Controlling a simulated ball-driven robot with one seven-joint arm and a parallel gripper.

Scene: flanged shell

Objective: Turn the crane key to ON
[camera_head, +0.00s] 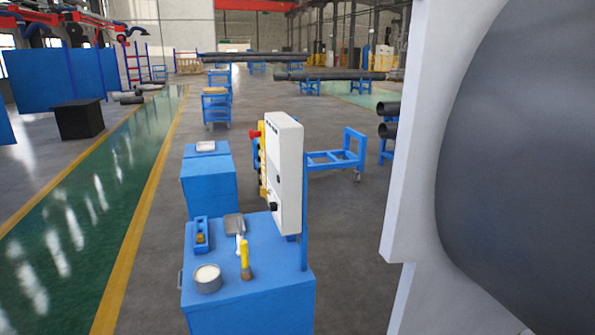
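A white control box (286,175) stands upright on a blue post, just right of the picture's middle line of blue cabinets. A small black knob (273,207) sits low on its face and may be the crane key; its setting is too small to read. A yellow strip with a red button (255,134) shows on the box's left side. My gripper is not in view.
A blue cabinet (290,295) below the box holds a round tin (207,278), a yellow-handled brush (245,260) and a blue tool (201,235). Another blue cabinet (208,185) stands behind. A large grey-and-white body fills the right side. The green lane (90,225) is clear.

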